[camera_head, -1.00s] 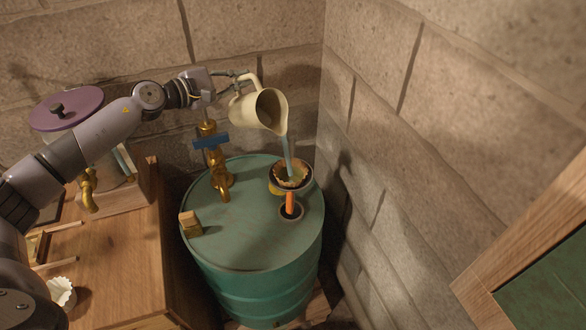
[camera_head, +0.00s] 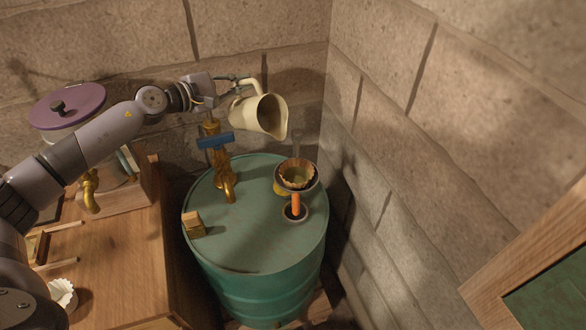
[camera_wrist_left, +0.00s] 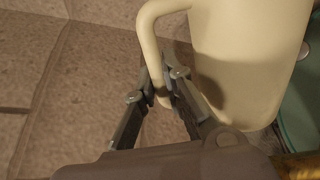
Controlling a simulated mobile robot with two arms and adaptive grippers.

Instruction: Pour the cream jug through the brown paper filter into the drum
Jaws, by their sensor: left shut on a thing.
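My left gripper (camera_head: 232,84) is shut on the handle of the cream jug (camera_head: 262,115). The jug is tilted with its mouth toward the right and the camera, above the back of the green drum (camera_head: 250,235). No clear stream shows at its lip. In the left wrist view the fingers (camera_wrist_left: 172,92) close around the jug's handle and the jug's pale side (camera_wrist_left: 245,60) fills the upper right. The brown paper filter (camera_head: 297,176) sits in a dark round holder on the drum top, below and right of the jug's lip. My right gripper is not in view.
A brass tap with a blue handle (camera_head: 215,140) stands on the drum beneath the jug. A wooden block (camera_head: 193,224) and an orange piece in a round opening (camera_head: 295,206) are also there. Stone walls close in behind and right. A purple-lidded pot (camera_head: 66,106) stands left.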

